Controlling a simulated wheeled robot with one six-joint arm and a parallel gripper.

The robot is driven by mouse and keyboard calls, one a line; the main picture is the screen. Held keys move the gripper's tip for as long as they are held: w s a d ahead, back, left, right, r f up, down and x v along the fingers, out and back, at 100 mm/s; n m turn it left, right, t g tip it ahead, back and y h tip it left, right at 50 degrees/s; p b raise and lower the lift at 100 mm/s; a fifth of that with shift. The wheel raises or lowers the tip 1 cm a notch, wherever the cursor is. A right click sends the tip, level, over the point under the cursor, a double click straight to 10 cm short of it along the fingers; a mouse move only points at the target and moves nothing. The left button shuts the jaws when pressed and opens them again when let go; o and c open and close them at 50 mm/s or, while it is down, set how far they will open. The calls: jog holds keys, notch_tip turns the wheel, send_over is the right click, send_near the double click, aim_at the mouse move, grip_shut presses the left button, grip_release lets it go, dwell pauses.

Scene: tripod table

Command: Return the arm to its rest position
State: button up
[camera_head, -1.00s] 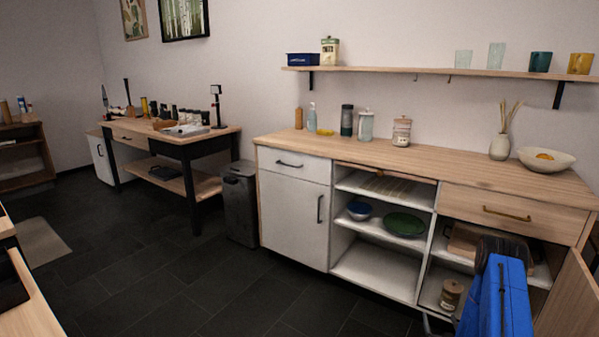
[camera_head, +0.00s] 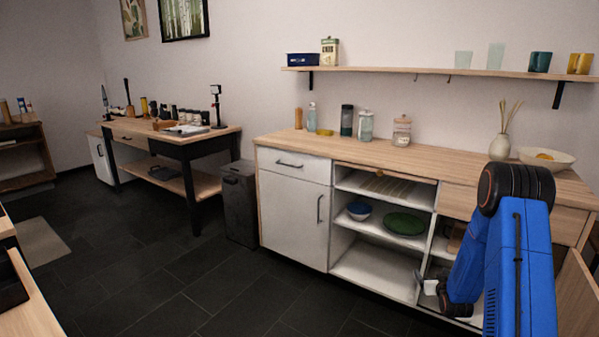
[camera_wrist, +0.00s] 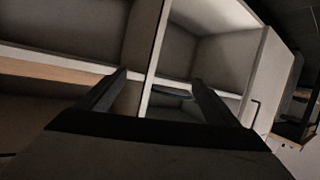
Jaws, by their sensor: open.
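My blue and black arm (camera_head: 518,260) rises at the right of the head view, in front of the right part of the cabinet. My gripper (camera_wrist: 159,76) has its two dark fingers spread apart in the wrist view. In the head view only a small light and grey part near my wrist shows low in front of the cabinet, so the fingers are hard to make out there.
The cabinet (camera_head: 293,220) has open shelves holding a green plate (camera_head: 404,224) and a blue bowl (camera_head: 359,210). An open wooden door (camera_head: 577,290) stands close to my arm on the right. The dark floor (camera_head: 200,285) is clear at the left.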

jog(key=s+a+r+g, duration=0.1)
jog(key=s+a+r, duration=0.25)
jog(key=r, duration=0.45)
jog(key=s+a+r+g, duration=0.1)
jog(key=s+a+r, duration=0.25)
jog(key=r, duration=0.45)
jog(key=s+a+r+g, duration=0.3)
jog(key=s+a+r, duration=0.5)
jog(key=s+r, duration=0.3)
jog(key=s+a+r+g, duration=0.1)
jog(key=s+a, duration=0.2)
jog(key=s, duration=0.9)
jog(key=s+a+r+g+y, duration=0.1)
jog(key=s+a+r, duration=0.1)
jog(key=s, duration=1)
jog(key=s+a+r+g+y, duration=0.1)
jog(key=s+a, duration=0.4)
jog(key=s, duration=0.7)
jog(key=shift+r+n+g, duration=0.25)
jog(key=shift+n+g, duration=0.15)
jog(key=shift+g, duration=0.2)
jog(key=o, duration=0.4)
jog(key=shift+s+a, duration=0.1)
jog(key=shift+s, duration=0.35)
